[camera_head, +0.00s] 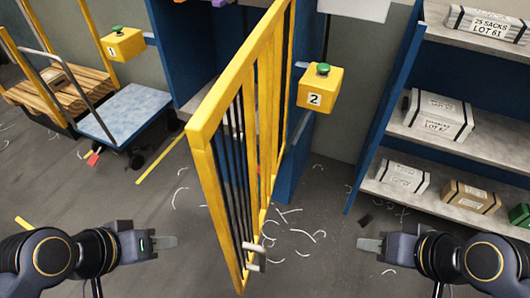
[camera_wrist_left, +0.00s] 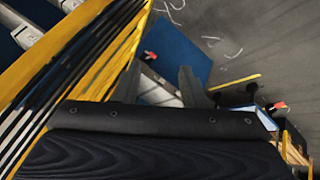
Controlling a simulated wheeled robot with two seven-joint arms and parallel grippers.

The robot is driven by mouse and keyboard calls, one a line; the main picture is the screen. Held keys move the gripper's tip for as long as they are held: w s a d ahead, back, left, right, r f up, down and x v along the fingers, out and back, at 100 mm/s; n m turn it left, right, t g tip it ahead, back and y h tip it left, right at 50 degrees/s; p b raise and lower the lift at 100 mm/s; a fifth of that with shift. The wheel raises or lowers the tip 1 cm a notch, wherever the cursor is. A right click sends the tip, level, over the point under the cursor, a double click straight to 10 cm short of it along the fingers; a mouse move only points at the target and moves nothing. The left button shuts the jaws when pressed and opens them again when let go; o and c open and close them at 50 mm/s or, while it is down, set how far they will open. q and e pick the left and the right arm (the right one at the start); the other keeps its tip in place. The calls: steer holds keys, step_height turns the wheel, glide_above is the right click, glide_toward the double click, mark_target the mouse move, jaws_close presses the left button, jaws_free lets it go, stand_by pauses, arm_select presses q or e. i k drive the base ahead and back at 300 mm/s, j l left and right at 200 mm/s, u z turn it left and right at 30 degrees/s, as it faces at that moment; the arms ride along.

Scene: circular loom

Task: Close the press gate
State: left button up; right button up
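The yellow press gate (camera_head: 208,160) with dark bars stands swung out toward me in the middle of the head view, its hinge side by the blue press frame (camera_head: 293,165). A pale handle (camera_head: 256,257) sticks out low on its near part. My left gripper (camera_head: 168,243) is left of the gate, apart from it. Its two fingers (camera_wrist_left: 160,85) stand apart and empty in the left wrist view, with the gate's bars at the left there. My right gripper (camera_head: 367,245) is right of the gate, clear of the handle; its finger gap cannot be made out.
Yellow button boxes marked 1 (camera_head: 120,46) and 2 (camera_head: 320,90) have green buttons. A blue cart (camera_head: 125,112) and wooden pallet (camera_head: 62,88) stand at left. A shelf (camera_head: 440,140) with sacks and boxes stands at right. Pale scraps litter the floor beside the gate.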

mark_target(238, 75)
steer(key=k+l, duration=0.1)
steer(key=l, duration=0.2)
steer(key=k+l+u, duration=0.1)
steer(key=l, duration=0.2)
steer(key=k+l+z, duration=0.15)
steer(key=k+l, duration=0.2)
steer(key=l, duration=0.1)
